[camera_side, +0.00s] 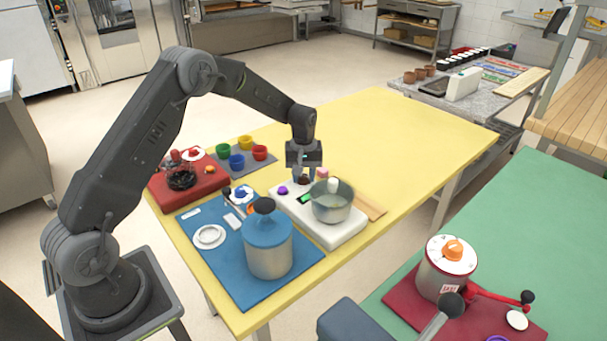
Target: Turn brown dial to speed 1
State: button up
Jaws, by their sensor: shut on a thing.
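The brown dial (303,181) is on the white appliance (345,236), near its back left edge, and is small and partly hidden by my gripper. My gripper (303,176) points down over it, with its fingers shut on the dial. The dial's pointer and any speed marks are too small to read. A purple knob (282,190) is to the left of the brown dial. A small green display (305,198) is in front of it.
A metal pot (332,206) stands on the appliance, close to my gripper's right. A blue canister (268,245) stands in front on a blue mat (285,284). Coloured cups (237,161) and a red unit (186,186) are left. The yellow table (410,150) is clear at right.

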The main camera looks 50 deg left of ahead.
aim_at(304, 176)
dwell(0.3)
jog(key=o, duration=0.9)
jog(key=shift+r, duration=6.9)
